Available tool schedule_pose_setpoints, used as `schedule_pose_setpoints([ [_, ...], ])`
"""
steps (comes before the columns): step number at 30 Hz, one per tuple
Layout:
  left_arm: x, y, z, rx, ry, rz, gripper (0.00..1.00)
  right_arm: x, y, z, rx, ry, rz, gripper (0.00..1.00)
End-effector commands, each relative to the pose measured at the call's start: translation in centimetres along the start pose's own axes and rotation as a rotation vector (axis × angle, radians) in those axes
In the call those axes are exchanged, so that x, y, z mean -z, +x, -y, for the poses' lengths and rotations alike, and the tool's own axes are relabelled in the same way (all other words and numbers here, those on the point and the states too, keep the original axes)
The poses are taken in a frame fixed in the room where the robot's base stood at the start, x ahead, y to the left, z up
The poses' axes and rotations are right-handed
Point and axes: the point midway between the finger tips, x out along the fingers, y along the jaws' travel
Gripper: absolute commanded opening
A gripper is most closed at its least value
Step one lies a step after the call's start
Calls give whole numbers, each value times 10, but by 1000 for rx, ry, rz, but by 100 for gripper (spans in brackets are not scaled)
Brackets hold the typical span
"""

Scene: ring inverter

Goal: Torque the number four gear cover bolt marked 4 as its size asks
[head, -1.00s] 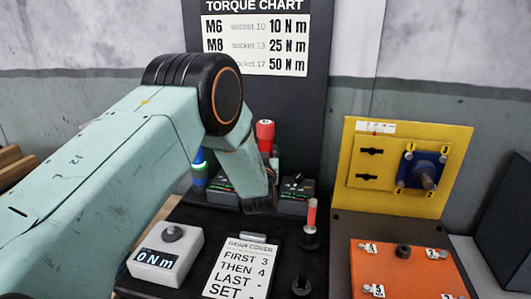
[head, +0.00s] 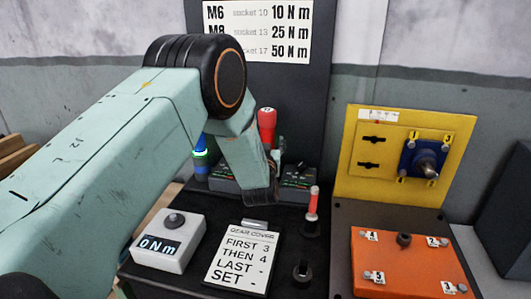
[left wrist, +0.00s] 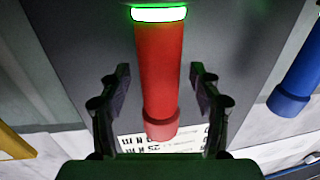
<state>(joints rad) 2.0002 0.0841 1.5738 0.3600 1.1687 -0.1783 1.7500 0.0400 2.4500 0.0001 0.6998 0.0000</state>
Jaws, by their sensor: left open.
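The orange gear cover (head: 405,262) lies at the lower right in the head view. The bolt marked 4 (head: 367,235) is at its far left corner, beside a small white label. A red-handled tool (head: 267,128) stands upright behind my left forearm. In the left wrist view, the red handle (left wrist: 158,80) with a lit green ring lies between the fingers of my left gripper (left wrist: 160,95). The gripper is open, with a gap on both sides of the handle. My right gripper is not in view.
A blue tool (head: 200,155) stands left of the red one; a small red-handled tool (head: 313,205) stands in front. A grey box (head: 167,240) reads 0 Nm. A card (head: 240,258) says first 3, then 4. A yellow panel (head: 400,185) stands behind the cover.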

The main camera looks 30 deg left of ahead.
Motion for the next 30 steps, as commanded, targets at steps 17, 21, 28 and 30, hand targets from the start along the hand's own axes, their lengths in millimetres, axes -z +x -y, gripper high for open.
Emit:
schedule_pose_setpoints([
  [17, 2, -92, -1, -2, 2, -4, 64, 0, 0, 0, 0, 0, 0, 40],
  [21, 2, -103, -1, -2, 1, -6, 64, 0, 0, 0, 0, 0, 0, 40],
  [28, 3, -107, 0, 0, 0, -7, 64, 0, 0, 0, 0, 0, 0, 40],
  [30, 5, -107, 0, 0, 0, -7, 64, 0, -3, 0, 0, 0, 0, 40],
])
